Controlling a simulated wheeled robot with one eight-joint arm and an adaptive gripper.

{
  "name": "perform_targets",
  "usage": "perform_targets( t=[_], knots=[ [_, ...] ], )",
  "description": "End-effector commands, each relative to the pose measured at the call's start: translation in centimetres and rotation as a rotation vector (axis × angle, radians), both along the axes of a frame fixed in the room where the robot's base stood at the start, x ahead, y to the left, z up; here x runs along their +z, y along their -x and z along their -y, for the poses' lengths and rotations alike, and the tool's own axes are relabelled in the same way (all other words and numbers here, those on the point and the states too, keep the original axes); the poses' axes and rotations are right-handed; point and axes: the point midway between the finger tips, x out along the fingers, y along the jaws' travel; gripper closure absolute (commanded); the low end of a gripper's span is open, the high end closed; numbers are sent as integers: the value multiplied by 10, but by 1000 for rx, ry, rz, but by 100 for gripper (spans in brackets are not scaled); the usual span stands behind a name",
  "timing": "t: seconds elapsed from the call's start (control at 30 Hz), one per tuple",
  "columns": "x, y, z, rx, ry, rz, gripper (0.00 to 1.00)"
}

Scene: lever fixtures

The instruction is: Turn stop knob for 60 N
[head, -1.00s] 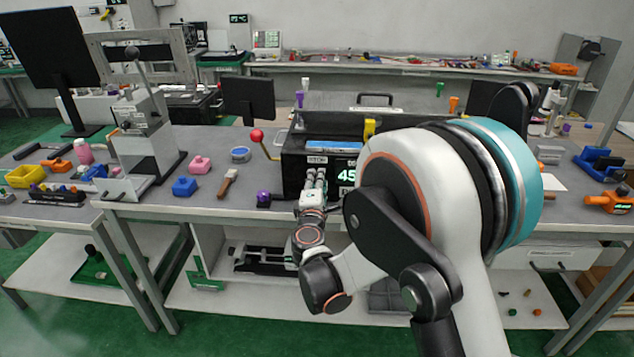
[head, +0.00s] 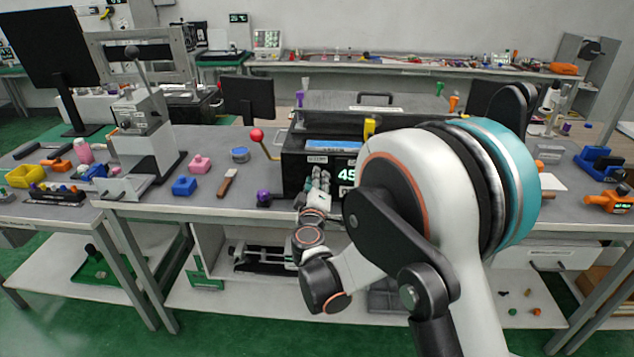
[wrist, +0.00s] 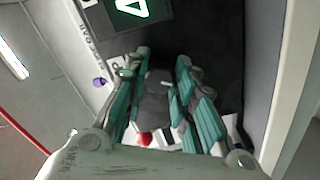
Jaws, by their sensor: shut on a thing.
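The dark box-shaped fixture (head: 297,172) stands on the grey bench, with a lit digital display (head: 345,172) on its front; the first digit looks like 4 and my arm hides part of the rest. The stop knob (wrist: 153,105), dark grey with a light mark, sits between my fingers in the wrist view. My gripper (wrist: 161,66) has its teal-sided fingers closed on the knob from both sides. In the head view my gripper (head: 319,182) is at the lower front of the fixture, and the knob is hidden there.
A red-ball lever (head: 257,135) stands at the fixture's left. A purple knob (head: 263,198) and a brown-handled tool (head: 227,182) lie left of my gripper. Pink and blue blocks lie farther left.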

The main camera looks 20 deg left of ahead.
Motion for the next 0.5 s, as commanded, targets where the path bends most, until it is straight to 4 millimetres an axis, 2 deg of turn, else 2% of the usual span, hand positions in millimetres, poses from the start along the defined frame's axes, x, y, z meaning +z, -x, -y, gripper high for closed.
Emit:
perform_targets(
  t=[0.47,0.5],
  knots=[
    [-1,0,1,-2,-16,-5,99],
    [-1,0,1,-2,-16,-5,73]
  ],
)
